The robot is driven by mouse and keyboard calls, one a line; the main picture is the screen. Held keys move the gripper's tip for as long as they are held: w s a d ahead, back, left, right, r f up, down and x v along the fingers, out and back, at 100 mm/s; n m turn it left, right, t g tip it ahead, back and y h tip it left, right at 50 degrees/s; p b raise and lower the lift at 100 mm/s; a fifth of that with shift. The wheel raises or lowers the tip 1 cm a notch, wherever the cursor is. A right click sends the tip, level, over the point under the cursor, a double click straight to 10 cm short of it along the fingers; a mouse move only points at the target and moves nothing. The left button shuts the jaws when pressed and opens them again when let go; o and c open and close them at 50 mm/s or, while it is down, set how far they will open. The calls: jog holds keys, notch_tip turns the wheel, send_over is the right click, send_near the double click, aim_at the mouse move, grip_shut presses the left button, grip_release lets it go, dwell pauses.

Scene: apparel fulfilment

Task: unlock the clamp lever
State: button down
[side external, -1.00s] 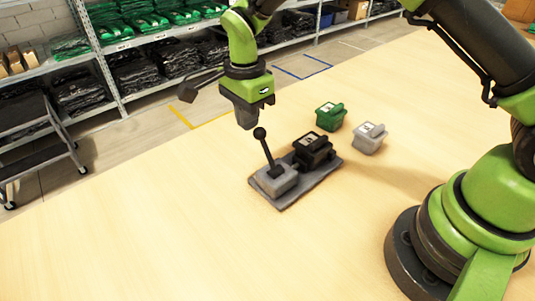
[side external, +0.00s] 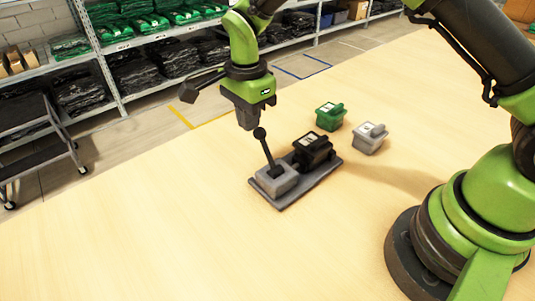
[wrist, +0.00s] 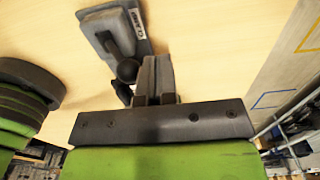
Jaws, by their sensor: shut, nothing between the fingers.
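The clamp is a grey block (side external: 276,181) on a flat dark grey plate (side external: 312,184) lying on the table. Its lever (side external: 267,153) stands up at a tilt, with a black ball knob (side external: 259,132) on top. A black box-shaped part with a white label (side external: 313,152) sits on the same plate. My gripper (side external: 247,125) is shut and empty, pointing down just above and beside the knob. In the wrist view the knob (wrist: 128,70) is just left of my shut fingers (wrist: 157,75); I cannot tell whether they touch.
A small green box (side external: 330,116) and a small light grey box (side external: 369,138) stand on the table behind and right of the clamp. The wooden table (side external: 150,235) is clear in front and to the left. Shelves with packed clothing and a dark cart (side external: 35,145) stand beyond it.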

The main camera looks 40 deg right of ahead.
aim_at(265, 142)
jog(key=shift+s, duration=0.45)
jog(key=shift+s+r, duration=0.2)
jog(key=shift+s, duration=0.25)
jog(key=shift+s+r, duration=0.2)
jog(key=shift+s, duration=0.25)
jog(key=shift+s+r, duration=0.25)
jog(key=shift+s, duration=0.65)
